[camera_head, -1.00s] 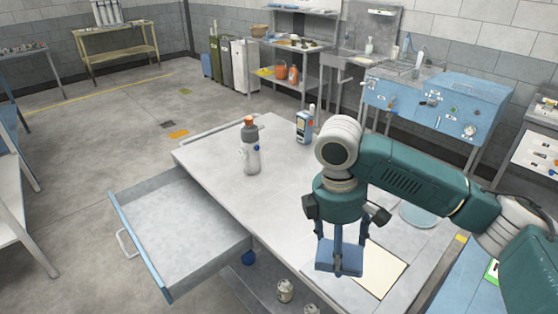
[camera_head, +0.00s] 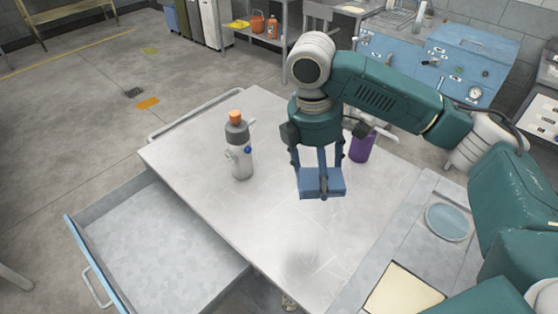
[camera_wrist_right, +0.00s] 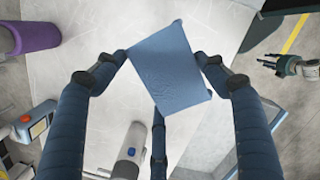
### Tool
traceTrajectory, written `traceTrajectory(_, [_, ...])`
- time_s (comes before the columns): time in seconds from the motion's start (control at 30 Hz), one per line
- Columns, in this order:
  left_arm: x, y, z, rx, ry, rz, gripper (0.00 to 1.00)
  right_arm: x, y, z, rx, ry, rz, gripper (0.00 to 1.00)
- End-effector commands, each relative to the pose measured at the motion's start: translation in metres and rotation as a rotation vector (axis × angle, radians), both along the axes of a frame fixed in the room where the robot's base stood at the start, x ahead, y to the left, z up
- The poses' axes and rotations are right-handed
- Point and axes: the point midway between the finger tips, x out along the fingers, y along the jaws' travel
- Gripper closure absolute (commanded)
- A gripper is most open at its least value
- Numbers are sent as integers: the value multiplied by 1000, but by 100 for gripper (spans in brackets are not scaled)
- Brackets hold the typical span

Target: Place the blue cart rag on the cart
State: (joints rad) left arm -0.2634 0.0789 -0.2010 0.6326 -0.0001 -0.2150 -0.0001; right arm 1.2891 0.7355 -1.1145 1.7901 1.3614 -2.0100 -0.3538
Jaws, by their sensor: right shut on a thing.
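The blue rag (camera_head: 321,184) is a flat folded piece. My right gripper (camera_head: 321,172) is shut on it and holds it above the cart's grey metal top (camera_head: 200,125). In the right wrist view the rag (camera_wrist_right: 170,68) sits tilted between the fingers of the gripper (camera_wrist_right: 166,65). A dark shadow lies on the cart top in the head view. At the right edge of the wrist view is a small dark gripper shape (camera_wrist_right: 290,65), likely my left one. Its jaw state is unclear, and the head view does not show it.
A grey bottle with an orange cap (camera_head: 239,150) stands on the cart top, left of the rag. A purple cylinder (camera_head: 361,148) stands behind my gripper. The cart's drawer (camera_head: 150,245) is pulled out at the left. The front of the cart top is clear. A grey bench with a blue disc (camera_head: 447,222) is at the right.

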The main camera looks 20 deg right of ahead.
Motion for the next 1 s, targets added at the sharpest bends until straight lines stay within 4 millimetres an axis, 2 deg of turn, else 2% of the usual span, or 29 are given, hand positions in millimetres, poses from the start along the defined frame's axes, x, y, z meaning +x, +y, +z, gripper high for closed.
traceTrajectory(0.23, [-51, 2, -10, 5, 70, 1, 60, -4, 1, -59, 2, 10, 0, 54])
traceTrajectory(0.37, [-72, 4, 0, 8, 98, 1, 60, -4, -1, -89, -3, 7, -1, 54])
traceTrajectory(0.43, [-72, 4, 4, 7, 98, 1, 60, -3, -1, -107, -2, 7, -1, 54])
traceTrajectory(0.53, [-59, 3, 8, 6, 80, 1, 60, -3, 0, -130, -2, 6, -1, 54])
traceTrajectory(0.73, [-21, 0, 13, 0, 25, 1, 60, -2, 0, -153, 0, 2, 0, 54])
traceTrajectory(0.87, [-22, 1, 16, 2, 27, 1, 60, -3, 0, -167, -1, 4, 1, 54])
traceTrajectory(1.0, [-35, 2, 19, 3, 45, 2, 60, -3, 0, -188, -1, 3, 0, 54])
